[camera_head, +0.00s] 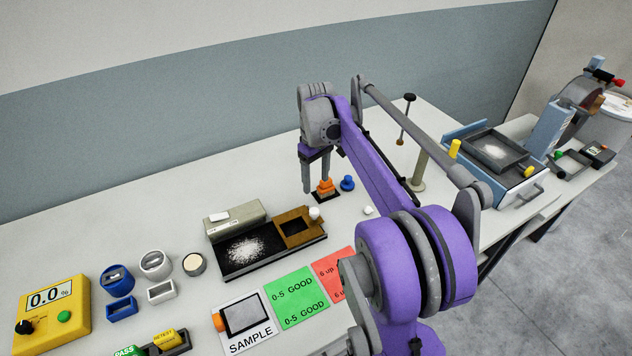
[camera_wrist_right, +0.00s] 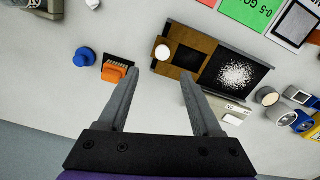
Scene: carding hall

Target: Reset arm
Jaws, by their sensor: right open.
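My right arm is purple and grey and reaches over the white table in the head view. Its gripper (camera_head: 316,188) points down, with an orange-topped piece (camera_head: 326,184) on a dark base close by one finger. In the right wrist view the gripper (camera_wrist_right: 160,80) has its two grey fingers spread wide, with only bare table between them. The orange piece (camera_wrist_right: 113,73) lies outside the left finger there, and I cannot tell whether they touch. My left gripper is not in view.
A black tray with white specks (camera_head: 243,249) and a brown frame (camera_head: 297,227) stands left of the gripper. A blue knob (camera_head: 347,183) is close on its right. A yellow meter (camera_head: 52,315) stands front left, a blue-sided machine (camera_head: 465,131) right. The table behind is clear.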

